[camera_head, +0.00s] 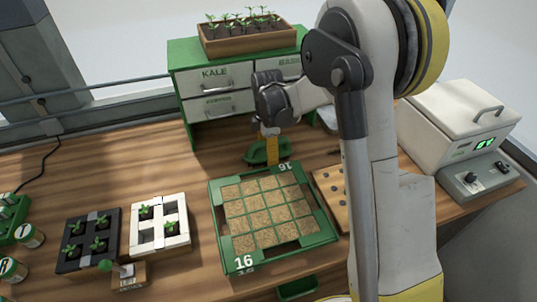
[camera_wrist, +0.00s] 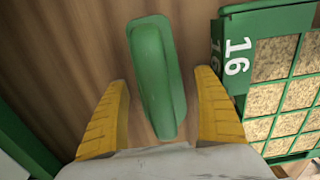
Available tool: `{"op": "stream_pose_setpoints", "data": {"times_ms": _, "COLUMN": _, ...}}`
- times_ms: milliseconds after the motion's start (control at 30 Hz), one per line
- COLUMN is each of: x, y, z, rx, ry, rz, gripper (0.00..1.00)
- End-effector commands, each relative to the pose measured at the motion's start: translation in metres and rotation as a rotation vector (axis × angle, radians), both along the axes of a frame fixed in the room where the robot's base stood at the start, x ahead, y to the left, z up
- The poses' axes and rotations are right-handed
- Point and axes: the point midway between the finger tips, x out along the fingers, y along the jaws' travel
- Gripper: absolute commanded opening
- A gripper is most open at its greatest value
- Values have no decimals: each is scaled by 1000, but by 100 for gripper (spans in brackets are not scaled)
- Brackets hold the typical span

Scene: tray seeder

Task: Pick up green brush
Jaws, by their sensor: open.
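The green brush (camera_head: 257,154) lies on the wooden table between the drawer cabinet and the seed tray. In the wrist view the green brush (camera_wrist: 156,75) is a long rounded green piece, with its near end between my yellow fingers. My gripper (camera_wrist: 163,92) is open, with one finger on each side of the brush and a visible gap to both. In the head view my gripper (camera_head: 271,145) points down over the brush and partly covers it. Any bristles are hidden.
The green seed tray (camera_head: 216,222) marked 16 sits close by the brush. Behind stands the green drawer cabinet (camera_head: 188,112) labelled KALE, with a planter (camera_head: 247,42) on top. Black and white seedling trays are at left, a white machine (camera_head: 440,125) at right.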

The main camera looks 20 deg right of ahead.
Motion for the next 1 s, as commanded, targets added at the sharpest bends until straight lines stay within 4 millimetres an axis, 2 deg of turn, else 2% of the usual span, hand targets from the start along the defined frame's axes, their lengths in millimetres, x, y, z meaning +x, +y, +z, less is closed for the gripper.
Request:
{"op": "stream_pose_setpoints", "data": {"times_ms": 133, "x": 0, "y": 0, "z": 2, "rx": 0, "ry": 0, "rz": 0, "gripper": 77}}
{"op": "stream_pose_setpoints", "data": {"times_ms": 300, "x": 0, "y": 0, "z": 2, "rx": 0, "ry": 0, "rz": 0, "gripper": 25}}
{"op": "stream_pose_setpoints", "data": {"times_ms": 333, "x": 0, "y": 0, "z": 2, "rx": 0, "ry": 0, "rz": 0, "gripper": 18}}
{"op": "stream_pose_setpoints", "data": {"times_ms": 567, "x": 0, "y": 0, "z": 2, "rx": 0, "ry": 0, "rz": 0, "gripper": 18}}
{"op": "stream_pose_setpoints", "data": {"times_ms": 667, "x": 0, "y": 0, "z": 9, "rx": 0, "ry": 0, "rz": 0, "gripper": 18}}
{"op": "stream_pose_setpoints", "data": {"times_ms": 1000, "x": 0, "y": 0, "z": 78, "rx": 0, "ry": 0, "rz": 0, "gripper": 18}}
